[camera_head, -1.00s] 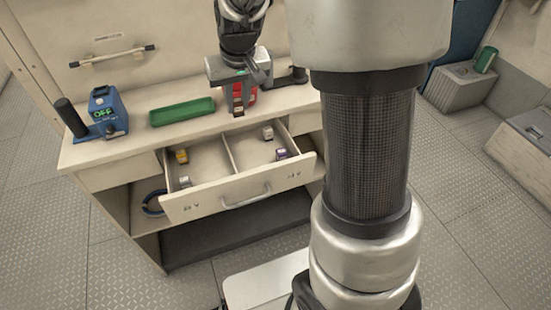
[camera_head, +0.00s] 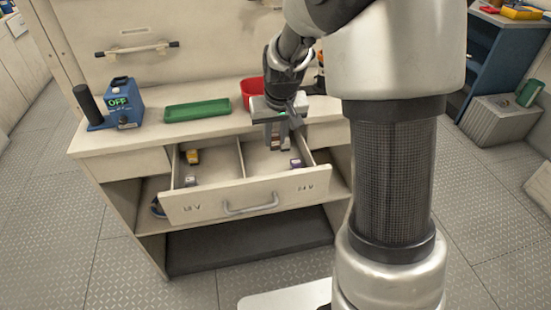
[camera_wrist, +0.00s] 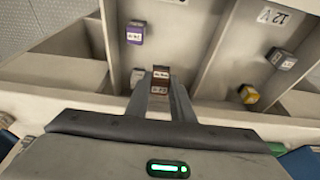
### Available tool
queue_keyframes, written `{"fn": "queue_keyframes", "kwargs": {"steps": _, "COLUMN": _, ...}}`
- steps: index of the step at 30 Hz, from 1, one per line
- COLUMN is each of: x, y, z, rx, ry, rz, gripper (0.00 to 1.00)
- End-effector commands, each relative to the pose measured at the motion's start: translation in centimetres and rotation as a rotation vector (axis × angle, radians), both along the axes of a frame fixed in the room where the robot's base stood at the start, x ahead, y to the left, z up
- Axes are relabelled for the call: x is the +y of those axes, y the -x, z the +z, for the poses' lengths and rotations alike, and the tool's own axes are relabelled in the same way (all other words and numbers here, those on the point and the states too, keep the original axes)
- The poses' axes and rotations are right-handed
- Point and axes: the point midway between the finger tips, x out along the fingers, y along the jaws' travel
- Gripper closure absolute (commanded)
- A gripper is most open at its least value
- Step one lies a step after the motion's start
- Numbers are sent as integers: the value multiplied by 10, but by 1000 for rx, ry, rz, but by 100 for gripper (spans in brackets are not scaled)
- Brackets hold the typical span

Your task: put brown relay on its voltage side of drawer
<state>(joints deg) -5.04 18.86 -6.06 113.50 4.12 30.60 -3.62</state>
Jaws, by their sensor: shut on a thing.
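The brown relay (camera_wrist: 160,80) has a white label and sits between the fingers of my gripper (camera_wrist: 168,98). In the head view my gripper (camera_head: 275,145) points down over the right compartment of the open drawer (camera_head: 222,203), behind its middle. The drawer front reads 12 V on the left and 24 V on the right. In the wrist view, left and right are swapped, and the relay is over the 24 V side, near the divider (camera_wrist: 212,50). It looks raised above the drawer floor, but its exact height is unclear.
The right compartment holds a purple relay (camera_head: 296,163) and a pale relay (camera_wrist: 137,77). The left holds a yellow relay (camera_head: 193,156) and a grey relay (camera_head: 190,180). On the counter stand a green tray (camera_head: 197,111), a blue OFF device (camera_head: 121,103) and a red bin (camera_head: 251,90).

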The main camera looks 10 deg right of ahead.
Motion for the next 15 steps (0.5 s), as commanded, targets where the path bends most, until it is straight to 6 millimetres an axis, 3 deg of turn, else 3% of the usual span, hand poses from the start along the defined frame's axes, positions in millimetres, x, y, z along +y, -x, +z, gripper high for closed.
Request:
{"fn": "queue_keyframes", "kwargs": {"steps": 3, "x": 0, "y": 0, "z": -17, "rx": 1, "ry": 0, "rz": 0, "gripper": 100}}
{"fn": "queue_keyframes", "kwargs": {"steps": 8, "x": 0, "y": 0, "z": -26, "rx": 0, "ry": 0, "rz": 0, "gripper": 100}}
{"fn": "queue_keyframes", "kwargs": {"steps": 15, "x": 0, "y": 0, "z": -62, "rx": 2, "ry": 0, "rz": 0, "gripper": 100}}
